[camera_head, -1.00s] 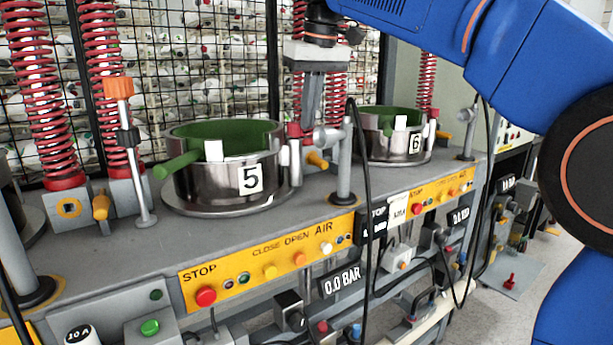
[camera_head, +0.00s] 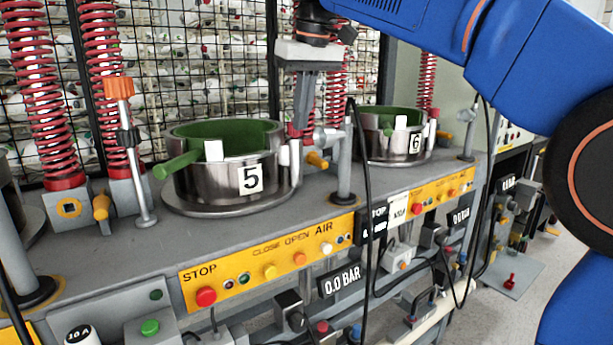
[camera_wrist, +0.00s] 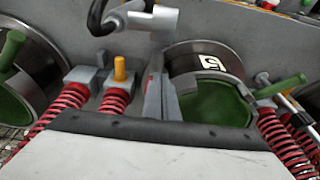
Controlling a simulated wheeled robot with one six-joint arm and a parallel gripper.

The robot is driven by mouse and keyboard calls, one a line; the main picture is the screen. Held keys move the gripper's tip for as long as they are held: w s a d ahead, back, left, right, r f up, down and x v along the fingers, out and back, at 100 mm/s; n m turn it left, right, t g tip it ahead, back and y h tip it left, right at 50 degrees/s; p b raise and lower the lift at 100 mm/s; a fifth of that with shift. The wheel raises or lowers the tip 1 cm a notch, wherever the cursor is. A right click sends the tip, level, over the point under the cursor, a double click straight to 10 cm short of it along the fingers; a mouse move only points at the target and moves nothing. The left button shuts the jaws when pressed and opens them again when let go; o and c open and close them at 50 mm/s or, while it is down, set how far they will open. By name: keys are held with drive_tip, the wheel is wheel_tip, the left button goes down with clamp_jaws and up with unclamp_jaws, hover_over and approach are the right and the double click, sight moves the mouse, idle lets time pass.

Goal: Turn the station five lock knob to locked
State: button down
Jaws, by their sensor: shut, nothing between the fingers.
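Pot five (camera_head: 225,182), a steel drum with a green inside and a "5" label, stands on the grey bench. A yellow-orange knob (camera_head: 317,160) sticks out between pots five and six, behind a grey post. It also shows in the wrist view (camera_wrist: 119,69), pointing toward the picture's top. A similar knob (camera_head: 101,207) is left of pot five; no label shows which is station five's lock. My gripper (camera_head: 301,133) is shut and empty, pointing down just right of pot five. In the wrist view my gripper (camera_wrist: 154,78) is between the knob and pot five, apart from the knob.
Red springs (camera_head: 38,90) rise behind the bench. A grey post (camera_head: 343,170) with a clamp and a black cable (camera_head: 366,200) stands close in front of the knob. Pot six (camera_head: 393,137) is to the right. The yellow button panel (camera_head: 265,262) runs along the front.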

drive_tip(key=shift+s+a, duration=0.1)
drive_tip(key=shift+a, duration=0.2)
idle(0.4)
drive_tip(key=shift+s, duration=0.1)
wheel_tip(320, 180, up, 6)
drive_tip(key=shift+s, duration=0.3)
idle(0.5)
drive_tip(key=shift+d, duration=0.1)
drive_tip(key=shift+w, duration=0.1)
wheel_tip(320, 180, down, 6)
drive_tip(key=w+d, duration=0.1)
drive_tip(key=d, duration=0.1)
drive_tip(key=shift+w, duration=0.4)
idle(0.4)
